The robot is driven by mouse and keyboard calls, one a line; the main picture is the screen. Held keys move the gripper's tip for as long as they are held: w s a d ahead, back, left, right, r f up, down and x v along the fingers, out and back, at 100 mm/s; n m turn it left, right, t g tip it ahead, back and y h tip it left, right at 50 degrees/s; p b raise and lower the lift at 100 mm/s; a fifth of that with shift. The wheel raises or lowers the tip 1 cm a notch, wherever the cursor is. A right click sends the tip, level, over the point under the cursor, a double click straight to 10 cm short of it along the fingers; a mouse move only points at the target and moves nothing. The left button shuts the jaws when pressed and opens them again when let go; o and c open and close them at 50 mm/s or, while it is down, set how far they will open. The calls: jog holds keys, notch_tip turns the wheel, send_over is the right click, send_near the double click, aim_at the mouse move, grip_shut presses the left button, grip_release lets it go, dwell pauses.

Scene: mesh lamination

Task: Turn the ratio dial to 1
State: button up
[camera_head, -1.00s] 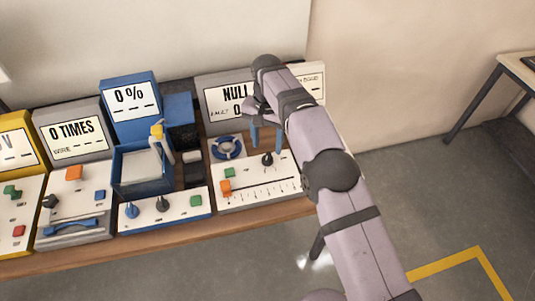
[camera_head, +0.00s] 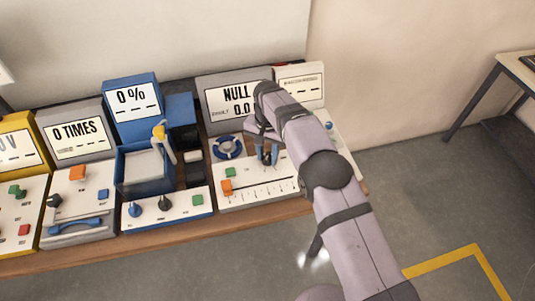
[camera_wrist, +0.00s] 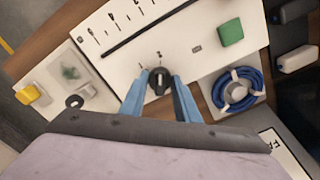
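A small black dial (camera_head: 266,159) sits on the white panel below the "NULL 0.0" display (camera_head: 232,99). In the wrist view the dial (camera_wrist: 159,82) shows a pale pointer line, with small marks beside it too small to read surely. I cannot read a ratio label. My gripper (camera_head: 267,157) is over this panel, its two blue fingers on either side of the dial. In the wrist view my gripper (camera_wrist: 159,85) is open around the dial, with narrow gaps visible. I cannot tell whether the tips touch the panel.
On the same panel are an orange block (camera_head: 227,187), a green block (camera_head: 230,172) and a slotted scale (camera_head: 262,188). A blue ring (camera_head: 227,147) lies close behind. Left are a blue station with a tray (camera_head: 119,170) and a grey "0 TIMES" station (camera_head: 77,134).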

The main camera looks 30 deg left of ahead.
jog(key=c, duration=0.3)
jog(key=shift+n, duration=0.4)
jog(key=n+b, duration=0.1)
jog(key=n, duration=0.2)
jog(key=shift+n, duration=0.3)
jog(key=n, duration=0.3)
jog(key=shift+r+n+b, duration=0.1)
jog(key=shift+n+b, duration=0.2)
jog(key=shift+b, duration=0.05)
jog(key=shift+n, duration=2)
jog(key=o, duration=1)
